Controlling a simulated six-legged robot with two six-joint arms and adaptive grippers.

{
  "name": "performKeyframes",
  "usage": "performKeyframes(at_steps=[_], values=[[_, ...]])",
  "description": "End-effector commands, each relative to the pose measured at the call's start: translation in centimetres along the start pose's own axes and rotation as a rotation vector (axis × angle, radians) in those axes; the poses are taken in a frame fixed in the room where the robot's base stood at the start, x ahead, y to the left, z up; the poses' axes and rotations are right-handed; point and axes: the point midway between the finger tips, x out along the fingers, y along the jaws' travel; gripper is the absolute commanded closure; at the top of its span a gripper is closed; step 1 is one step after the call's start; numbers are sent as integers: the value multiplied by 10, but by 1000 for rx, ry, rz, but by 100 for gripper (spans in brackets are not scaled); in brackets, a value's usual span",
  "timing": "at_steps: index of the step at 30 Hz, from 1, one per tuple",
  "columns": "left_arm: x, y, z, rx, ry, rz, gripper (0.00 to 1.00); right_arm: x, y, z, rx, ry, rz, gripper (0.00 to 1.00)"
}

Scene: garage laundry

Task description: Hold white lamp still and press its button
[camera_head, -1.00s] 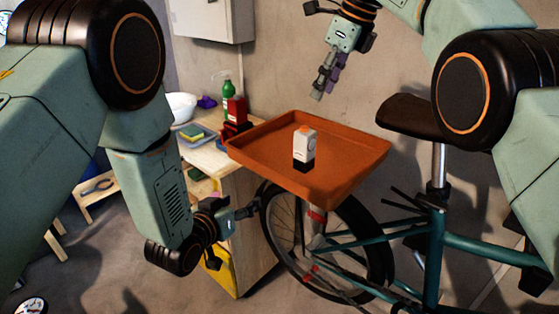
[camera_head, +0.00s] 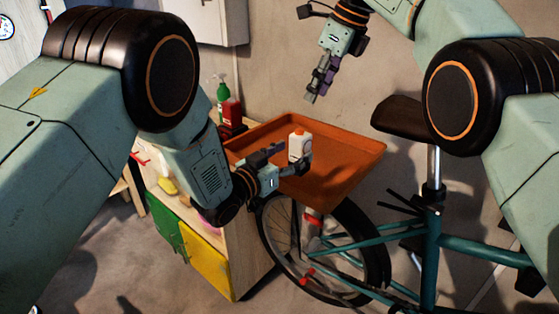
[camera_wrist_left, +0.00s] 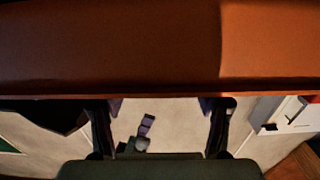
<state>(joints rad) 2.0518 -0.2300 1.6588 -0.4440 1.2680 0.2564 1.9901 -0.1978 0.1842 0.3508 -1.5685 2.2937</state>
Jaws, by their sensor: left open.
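The white lamp (camera_head: 298,146), a small upright block with an orange button on top, stands on the orange tray (camera_head: 350,165). The tray also fills the top of the left wrist view (camera_wrist_left: 110,45), where I cannot make out the lamp. My left gripper (camera_head: 289,158) is open at the tray's near left edge, its fingers close to the lamp and covering its lower part. I cannot tell whether they touch it. Its spread fingers show in the left wrist view (camera_wrist_left: 160,112). My right gripper (camera_head: 312,95) hangs above and behind the tray, apart from the lamp; its opening is unclear.
The teal bicycle (camera_head: 432,255) stands under and right of the tray, its dark saddle (camera_head: 405,117) beside the tray's right edge. A wooden cabinet (camera_head: 252,240) with a red bottle (camera_head: 232,112) and a green bottle (camera_head: 222,92) stands at left.

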Motion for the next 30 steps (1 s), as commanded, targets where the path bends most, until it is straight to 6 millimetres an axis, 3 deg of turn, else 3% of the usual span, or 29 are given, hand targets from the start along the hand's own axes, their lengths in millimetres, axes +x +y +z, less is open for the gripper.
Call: performKeyframes(at_steps=[7,17,30], values=[[21,0,0,0,0,-1,34,0,0,0,0,0,0,62],[23,0,0,-1,-1,-1,34,0,0,0,0,0,0,62],[23,0,0,-1,-1,-1,71,0,0,0,0,0,0,62]])
